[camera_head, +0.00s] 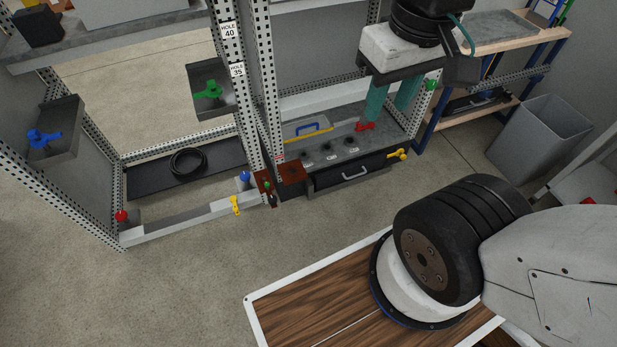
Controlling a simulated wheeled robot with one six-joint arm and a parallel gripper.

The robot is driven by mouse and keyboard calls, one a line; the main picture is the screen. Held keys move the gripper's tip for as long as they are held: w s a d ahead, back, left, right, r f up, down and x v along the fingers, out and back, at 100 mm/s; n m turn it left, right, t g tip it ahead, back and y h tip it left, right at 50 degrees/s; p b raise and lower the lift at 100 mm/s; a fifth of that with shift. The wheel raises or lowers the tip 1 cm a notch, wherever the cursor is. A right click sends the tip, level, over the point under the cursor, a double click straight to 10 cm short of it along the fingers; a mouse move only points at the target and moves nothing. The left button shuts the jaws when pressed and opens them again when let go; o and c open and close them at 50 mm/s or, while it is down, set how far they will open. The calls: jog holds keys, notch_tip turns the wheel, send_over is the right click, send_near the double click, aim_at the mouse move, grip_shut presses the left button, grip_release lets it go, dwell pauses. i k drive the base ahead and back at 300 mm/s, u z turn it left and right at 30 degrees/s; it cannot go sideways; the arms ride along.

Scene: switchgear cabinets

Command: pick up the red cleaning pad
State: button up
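I cannot surely tell which thing is the red cleaning pad. A small red piece (365,126) lies on the grey shelf of the middle cabinet, just below and left of the teal fingers in the picture. Its shape is too small to make out. Another small red piece (588,201) shows on the surface at the right edge. My gripper (387,112) hangs over the right end of the cabinet shelf, fingers down. Its two teal fingers are apart, with nothing seen between them. Whether the tips touch the shelf cannot be told.
Perforated posts (235,70) frame the cabinets. A black drawer (355,172) and brown-red blocks (292,172) are at the low front. A grey bin (541,135) and wooden-topped bench (500,42) stand right. Floor is clear before the cabinets.

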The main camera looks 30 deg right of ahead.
aim_at(589, 201)
jog(key=z, duration=0.3)
jog(key=k, duration=0.35)
jog(key=z, duration=2.75)
jog(key=i, duration=0.15)
jog(key=u, duration=0.4)
jog(key=k, duration=0.65)
jog(key=u, duration=0.5)
jog(key=i, duration=0.5)
jog(key=u, duration=0.85)
jog(key=i, duration=0.7)
jog(key=z, duration=0.15)
